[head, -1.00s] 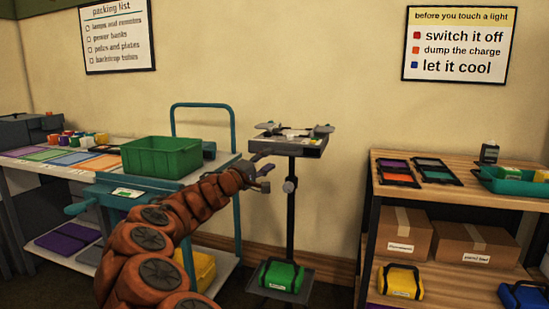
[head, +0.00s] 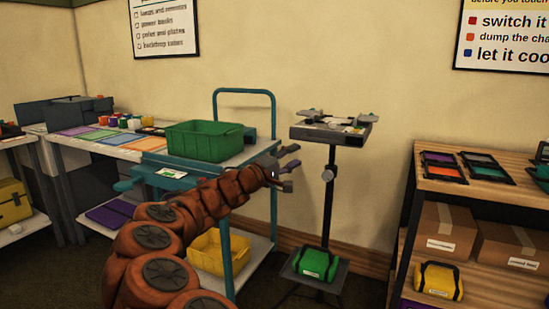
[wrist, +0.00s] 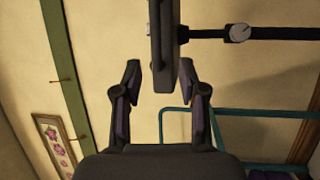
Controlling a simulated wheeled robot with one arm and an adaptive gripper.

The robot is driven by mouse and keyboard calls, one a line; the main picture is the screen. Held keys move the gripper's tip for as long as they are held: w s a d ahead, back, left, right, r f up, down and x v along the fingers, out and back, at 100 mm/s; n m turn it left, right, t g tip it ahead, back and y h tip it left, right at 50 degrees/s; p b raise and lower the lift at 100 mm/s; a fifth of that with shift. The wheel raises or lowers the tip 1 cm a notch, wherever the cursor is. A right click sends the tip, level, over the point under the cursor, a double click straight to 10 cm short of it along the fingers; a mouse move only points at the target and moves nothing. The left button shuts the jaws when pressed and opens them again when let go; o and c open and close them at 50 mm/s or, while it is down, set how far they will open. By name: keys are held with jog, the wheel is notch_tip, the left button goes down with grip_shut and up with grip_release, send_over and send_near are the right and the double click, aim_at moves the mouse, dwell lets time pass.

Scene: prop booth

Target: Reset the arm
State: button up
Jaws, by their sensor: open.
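My gripper (head: 288,168) is at the end of my brown segmented arm, in the middle of the head view. It is open, with nothing between its fingers. In the wrist view my gripper (wrist: 160,82) shows its two dark fingers spread apart. Beyond the fingers is the dark edge of the stand's top (wrist: 160,40), seen sideways. In the head view the black stand (head: 328,135) is just right of my gripper, with small grey items on its top. I cannot tell the exact gap between the fingers and the stand.
A teal-framed cart (head: 275,108) with a green bin (head: 203,141) is behind my arm. A yellow bin (head: 217,252) is on its lower shelf. A green case (head: 315,263) sits on the stand's lower shelf. A wooden shelf unit (head: 505,205) with boxes is at right.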

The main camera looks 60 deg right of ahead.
jog(key=s+a+r+m+y+p, duration=0.45)
jog(key=s+a+r+p, duration=0.25)
jog(key=a+r+p, duration=0.35)
jog(key=s+a+f+n+t+y+p, duration=0.1)
jog(key=a+y+p, duration=0.4)
jog(key=a, duration=0.9)
jog(key=s+a+f+n+t+y+p, duration=0.1)
jog(key=s+a+n+y+p, duration=0.3)
jog(key=a+p, duration=0.5)
jog(key=s+a+f+n+t+y+p, duration=0.1)
jog(key=a+y+p, duration=0.4)
jog(key=a, duration=1.6)
jog(key=s+n+t+p, duration=0.1)
jog(key=n+p, duration=0.1)
jog(key=shift+s+a+n+y, duration=0.2)
jog(key=shift+s+n+y, duration=0.1)
jog(key=shift+n+y, duration=0.05)
